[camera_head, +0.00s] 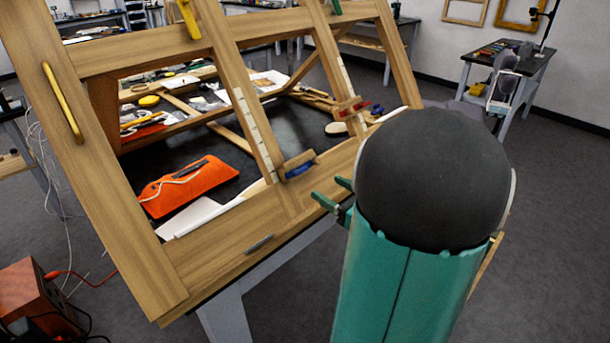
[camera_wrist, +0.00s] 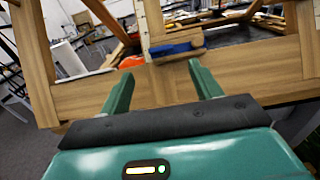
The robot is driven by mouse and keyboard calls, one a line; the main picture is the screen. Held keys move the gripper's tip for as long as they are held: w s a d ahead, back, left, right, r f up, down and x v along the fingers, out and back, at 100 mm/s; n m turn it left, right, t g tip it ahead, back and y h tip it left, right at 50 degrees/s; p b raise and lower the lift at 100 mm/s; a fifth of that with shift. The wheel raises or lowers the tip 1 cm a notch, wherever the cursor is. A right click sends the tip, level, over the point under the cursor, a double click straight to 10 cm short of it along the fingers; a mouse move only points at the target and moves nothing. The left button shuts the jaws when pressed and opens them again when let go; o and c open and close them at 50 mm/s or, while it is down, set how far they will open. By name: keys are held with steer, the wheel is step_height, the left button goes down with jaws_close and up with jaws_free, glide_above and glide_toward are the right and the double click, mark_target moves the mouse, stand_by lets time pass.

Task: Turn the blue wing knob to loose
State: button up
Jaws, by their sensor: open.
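The blue wing knob (camera_head: 299,170) sits on a small wooden slider block at the lower end of a slanted wooden upright with a pale scale strip. In the wrist view the blue knob (camera_wrist: 177,48) lies lengthwise across the picture, just above the frame's lower rail. My gripper (camera_head: 333,194) has two green fingers, open and empty, to the right of the knob in the head view. In the wrist view my gripper (camera_wrist: 160,71) has its fingertips apart, with the knob beyond and between them. The fingers appear clear of the knob. Any loose or tight marking is unreadable.
The wooden frame (camera_head: 140,235) leans over a dark bench. A red knob (camera_head: 357,110) is on the neighbouring upright; a yellow handle (camera_head: 62,102) is on the left side. An orange pouch (camera_head: 195,185) lies behind the frame. A red box (camera_head: 38,298) stands lower left.

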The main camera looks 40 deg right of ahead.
mark_target(303, 172)
steer(key=w, duration=0.8)
steer(key=shift+w, duration=0.3)
steer(key=shift+a, duration=0.1)
steer(key=shift+c, duration=0.2)
steer(key=c, duration=0.9)
